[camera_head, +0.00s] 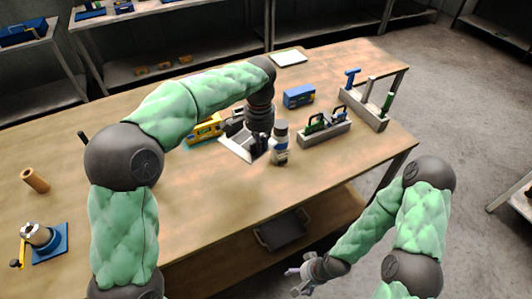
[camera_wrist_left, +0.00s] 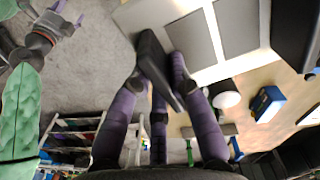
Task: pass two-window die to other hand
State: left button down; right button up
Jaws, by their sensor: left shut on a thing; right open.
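The two-window die is a pale flat frame with two grey rectangular windows, large in the left wrist view (camera_wrist_left: 221,47). In the head view it shows as a white-edged plate (camera_head: 236,149) beneath my left gripper. My left gripper (camera_head: 256,148) is shut on the die's edge, above the middle of the table. My right gripper (camera_head: 300,279) is open and empty, low in front of the table's front edge. It also shows at the upper left of the left wrist view (camera_wrist_left: 62,22).
A tool tray (camera_head: 325,134), a blue box (camera_head: 298,97) and a tool rack (camera_head: 364,108) are further right. A yellow object (camera_head: 205,130) lies left of the die. The table's front right is clear.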

pick_arm(q)
jog(key=shift+a+r, duration=0.2)
jog(key=shift+r, duration=0.45)
jog(key=m, duration=0.6)
jog(key=shift+m, duration=0.4)
